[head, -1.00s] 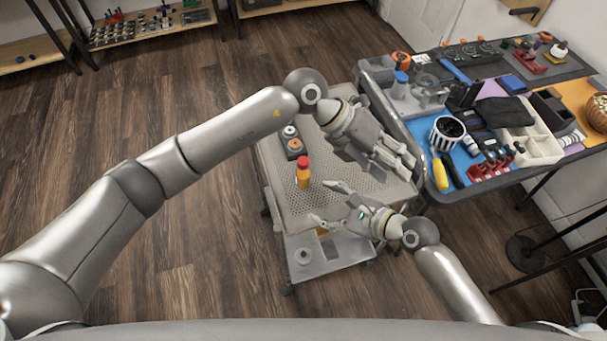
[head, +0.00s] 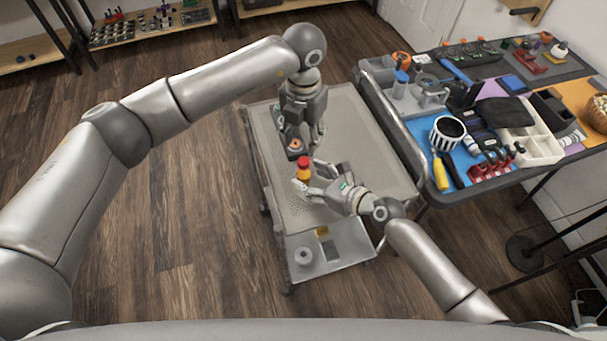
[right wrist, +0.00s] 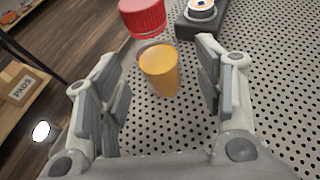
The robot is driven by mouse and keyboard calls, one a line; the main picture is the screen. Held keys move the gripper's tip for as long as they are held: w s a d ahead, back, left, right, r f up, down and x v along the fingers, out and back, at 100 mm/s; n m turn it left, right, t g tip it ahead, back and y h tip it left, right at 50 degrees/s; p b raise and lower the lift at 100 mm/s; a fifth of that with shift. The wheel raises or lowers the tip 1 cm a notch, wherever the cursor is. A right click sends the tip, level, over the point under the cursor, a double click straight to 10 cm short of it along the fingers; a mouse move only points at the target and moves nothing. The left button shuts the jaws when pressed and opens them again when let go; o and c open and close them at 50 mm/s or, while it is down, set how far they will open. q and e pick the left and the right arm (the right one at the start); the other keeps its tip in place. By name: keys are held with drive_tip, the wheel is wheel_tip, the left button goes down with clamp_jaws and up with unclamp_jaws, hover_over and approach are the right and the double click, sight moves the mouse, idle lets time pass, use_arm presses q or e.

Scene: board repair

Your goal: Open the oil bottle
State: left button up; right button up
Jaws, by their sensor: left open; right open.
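The oil bottle stands upright on the perforated cart top, with an orange body (head: 303,175) and a red cap (head: 303,162). In the right wrist view the orange body (right wrist: 159,72) lies between my spread fingers with gaps on both sides, and the red cap (right wrist: 143,16) shows above it, cut by the top edge. My right gripper (head: 308,174) is open, its fingers around the bottle from the right. My left gripper (head: 305,140) is open and points down, behind and above the bottle. It is empty and partly covers a black holder.
The black holder (head: 293,142) with round pieces sits behind the bottle; it also shows in the right wrist view (right wrist: 200,22). A lower shelf (head: 330,250) holds a small grey roll (head: 304,256). A crowded tool table (head: 440,195) stands to the right. The cart's right half is clear.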

sight(309, 178)
drive_tip(key=shift+x, duration=1.7)
clamp_jaws()
